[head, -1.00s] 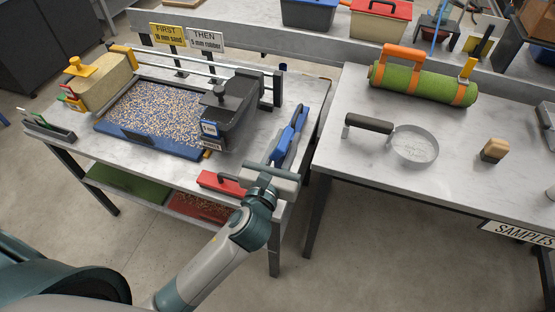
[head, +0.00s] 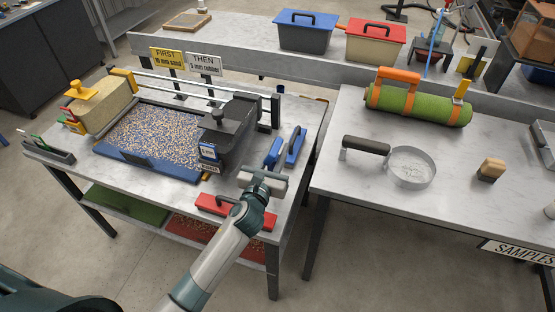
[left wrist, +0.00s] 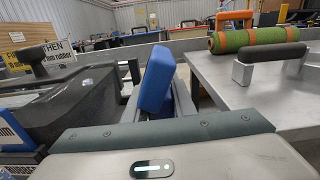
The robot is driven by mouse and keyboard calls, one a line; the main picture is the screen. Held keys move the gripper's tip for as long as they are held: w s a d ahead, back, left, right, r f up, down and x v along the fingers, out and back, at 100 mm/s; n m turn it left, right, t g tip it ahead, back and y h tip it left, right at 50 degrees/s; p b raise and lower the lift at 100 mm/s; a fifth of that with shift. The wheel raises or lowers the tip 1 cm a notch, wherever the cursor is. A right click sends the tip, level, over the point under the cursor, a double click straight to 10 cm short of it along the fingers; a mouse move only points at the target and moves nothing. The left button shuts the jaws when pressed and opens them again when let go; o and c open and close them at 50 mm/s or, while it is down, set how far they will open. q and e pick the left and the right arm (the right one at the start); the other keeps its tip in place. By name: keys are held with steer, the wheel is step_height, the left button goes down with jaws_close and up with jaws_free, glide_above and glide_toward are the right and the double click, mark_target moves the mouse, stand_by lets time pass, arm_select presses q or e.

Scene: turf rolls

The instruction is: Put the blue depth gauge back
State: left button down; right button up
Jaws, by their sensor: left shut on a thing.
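My left gripper (head: 266,172) is over the right end of the left workbench, its fingertips mostly hidden by the wrist. It is shut on a blue block-like piece (head: 273,153), which I take to be the blue depth gauge. In the left wrist view the piece (left wrist: 156,78) stands up, tilted, just beyond the gripper. A second blue tool with a dark handle (head: 297,146) lies close to its right; whether they touch I cannot tell. A dark narrow tray (head: 48,150) with a green piece stands at the bench's left end. My right gripper is out of view.
A red tool with a dark handle (head: 222,206) lies at the bench's front edge. A dark hopper (head: 225,135) stands left of the gripper, beside the crumb-filled blue tray (head: 150,162). A gap separates the right table (head: 335,185), with its turf roll (head: 425,105) and round pan (head: 411,168).

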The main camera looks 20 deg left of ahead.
arm_select(q)
step_height(320, 180, down, 4)
steer(key=shift+r, duration=0.1)
stand_by(0.4)
steer(key=shift+f+b, duration=0.4)
steer(key=shift+b, duration=0.15)
steer(key=shift+f, duration=0.2)
